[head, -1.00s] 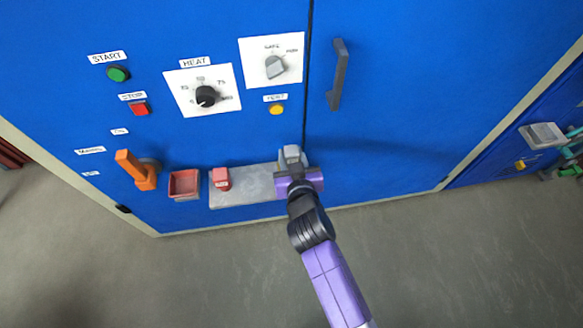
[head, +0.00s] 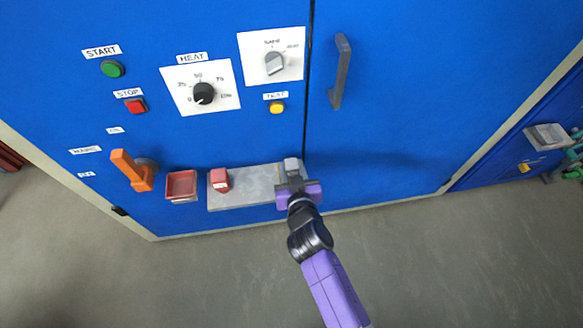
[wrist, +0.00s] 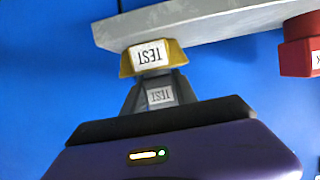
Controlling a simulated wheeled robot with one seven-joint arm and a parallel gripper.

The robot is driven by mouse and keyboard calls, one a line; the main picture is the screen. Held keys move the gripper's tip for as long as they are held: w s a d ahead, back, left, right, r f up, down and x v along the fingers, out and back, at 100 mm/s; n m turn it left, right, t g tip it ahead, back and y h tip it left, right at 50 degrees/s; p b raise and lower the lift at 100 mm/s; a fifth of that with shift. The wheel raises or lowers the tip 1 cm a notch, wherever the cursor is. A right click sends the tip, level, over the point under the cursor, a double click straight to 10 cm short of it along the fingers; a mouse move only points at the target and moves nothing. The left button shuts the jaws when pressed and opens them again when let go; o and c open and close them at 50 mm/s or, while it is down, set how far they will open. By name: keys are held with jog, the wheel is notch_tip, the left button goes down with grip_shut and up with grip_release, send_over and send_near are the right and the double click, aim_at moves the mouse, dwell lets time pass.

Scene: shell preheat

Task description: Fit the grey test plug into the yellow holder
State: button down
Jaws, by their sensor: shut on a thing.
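The grey test plug (wrist: 158,93), labelled TEST, is held in my gripper (head: 297,184). The plug also shows in the head view (head: 292,165), at the right end of the grey shelf. In the wrist view the plug lines up with the yellow holder (wrist: 153,57), also labelled TEST, and their edges meet. I cannot tell how far the plug sits in the holder. The labels appear upside down in the wrist view. The holder is not visible in the head view, and my fingertips are mostly hidden.
The grey shelf (head: 250,191) is on the blue cabinet front and carries a red block (head: 220,180). A red tray (head: 181,186) and an orange lever (head: 133,170) are to the left. A dark door handle (head: 340,72) is up to the right. The floor below is clear.

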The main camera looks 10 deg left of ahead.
jog(key=c, duration=1)
grip_release()
jog(key=shift+f, duration=0.2)
jog(key=shift+o, duration=0.2)
jog(key=shift+r+p, duration=0.4)
jog(key=shift+r, duration=0.05)
jog(key=v, duration=1.2)
jog(key=shift+p, duration=0.4)
jog(key=shift+f, duration=0.1)
jog(key=s+d+r+m, duration=0.1)
jog(key=s+d+r, duration=0.1)
jog(key=s+d, duration=1.25)
jog(key=s+d+r+m+t+h, duration=0.1)
jog(key=s+d+r+m+h, duration=0.1)
jog(key=s+d+r, duration=0.5)
jog(key=s+r+h, duration=0.1)
jog(key=s+r, duration=0.5)
jog(key=s, duration=0.2)
jog(key=shift+d+h, duration=0.2)
jog(key=shift+h, duration=0.2)
